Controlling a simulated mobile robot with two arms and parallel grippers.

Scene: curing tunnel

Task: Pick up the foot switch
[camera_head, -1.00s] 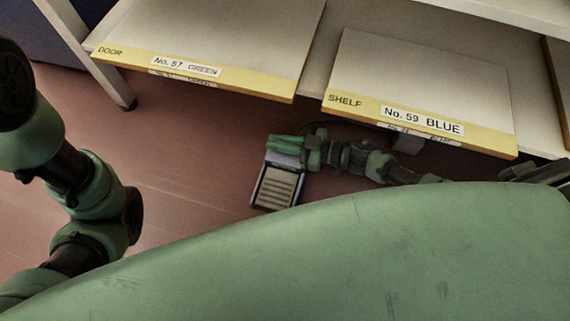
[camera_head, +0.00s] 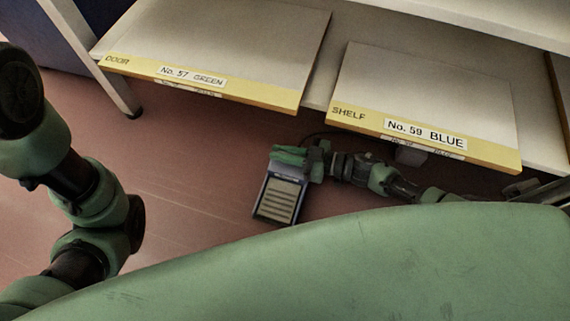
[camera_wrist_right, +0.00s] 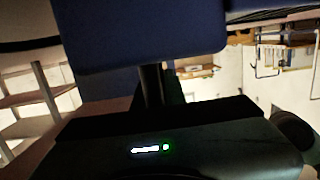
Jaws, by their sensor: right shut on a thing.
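The foot switch (camera_head: 279,200) is a dark, boxy pedal with a pale ridged pad, below the front edge of the lower shelf in the head view. My right gripper (camera_head: 291,157) reaches in from the right and is shut on the end of the foot switch nearer the shelf. The fingers cover part of that end. I cannot tell from the head view whether the foot switch touches the floor. In the right wrist view, a dark blue block fills the top, just beyond my gripper's fingers (camera_wrist_right: 155,85). My left gripper is out of frame; only my left arm's links show.
A lower shelf carries two pale boards with yellow front edges, labelled No. 57 GREEN (camera_head: 190,76) and No. 59 BLUE (camera_head: 425,134). It overhangs the right gripper closely. A metal leg (camera_head: 115,90) stands at left. A cable runs behind the gripper. Reddish floor (camera_head: 195,190) is clear left of the foot switch.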

